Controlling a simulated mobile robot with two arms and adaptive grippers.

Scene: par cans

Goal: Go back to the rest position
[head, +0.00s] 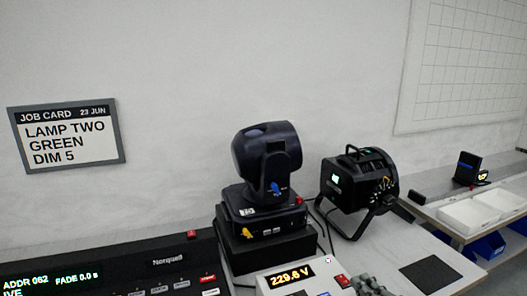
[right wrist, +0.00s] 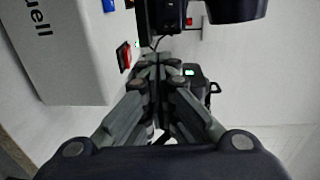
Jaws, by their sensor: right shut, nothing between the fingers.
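My right gripper (head: 372,287) shows at the bottom edge of the head view, in front of the lamps and beside the voltage display box. In the right wrist view the right gripper's fingers (right wrist: 158,62) come together at the tips, shut with nothing between them. My left gripper is not in view.
A moving-head lamp (head: 266,165) stands on a black case, with a black par can (head: 360,188) to its right. A console (head: 150,262) lies at the lower left, next to a display box (head: 290,277) reading 229.6 V. A job card (head: 66,135) hangs on the wall. White trays (head: 468,216) stand right.

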